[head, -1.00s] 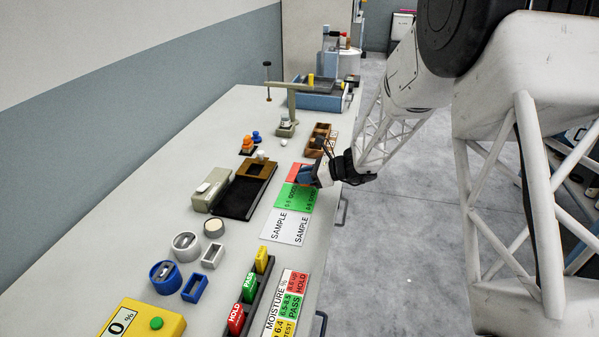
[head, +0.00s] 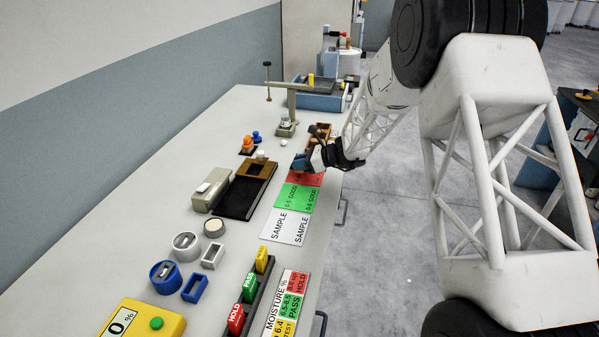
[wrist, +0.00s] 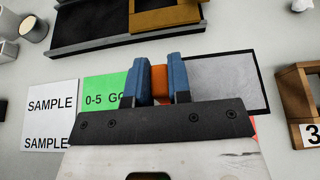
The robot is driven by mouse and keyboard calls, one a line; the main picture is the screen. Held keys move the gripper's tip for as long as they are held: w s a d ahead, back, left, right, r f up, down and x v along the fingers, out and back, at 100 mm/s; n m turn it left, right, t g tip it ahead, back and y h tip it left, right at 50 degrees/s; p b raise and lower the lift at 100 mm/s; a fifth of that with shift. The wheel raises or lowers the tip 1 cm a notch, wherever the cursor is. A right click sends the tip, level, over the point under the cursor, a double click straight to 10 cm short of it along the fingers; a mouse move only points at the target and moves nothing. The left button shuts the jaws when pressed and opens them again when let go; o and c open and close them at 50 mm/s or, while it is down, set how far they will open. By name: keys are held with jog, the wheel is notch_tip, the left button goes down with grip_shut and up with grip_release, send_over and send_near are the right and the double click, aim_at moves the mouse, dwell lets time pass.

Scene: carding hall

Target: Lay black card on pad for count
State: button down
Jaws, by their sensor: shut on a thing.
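My gripper (wrist: 159,85) is shut on an orange piece (wrist: 159,83) between its blue fingers. Just beyond the fingers, to the right in the wrist view, is a flat grey panel with a black border, seemingly the black card (wrist: 228,80); the fingers hide its join with the orange piece. In the head view my gripper (head: 303,164) is over the far end of the printed pads and hides the card. These are a white SAMPLE pad (head: 285,227), a green 0-5 GOOD pad (head: 296,196) and a red pad (head: 307,179). I cannot tell whether the card touches the surface.
A moisture chart (head: 285,305) lies nearer.

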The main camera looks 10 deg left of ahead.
aim_at(299, 172)
jog(key=shift+f, duration=1.8)
jog(key=c, duration=1.1)
grip_release()
jog(key=shift+f, duration=0.1)
jog(key=shift+o, duration=0.2)
jog(key=v, duration=1.2)
jog(key=shift+d, duration=0.1)
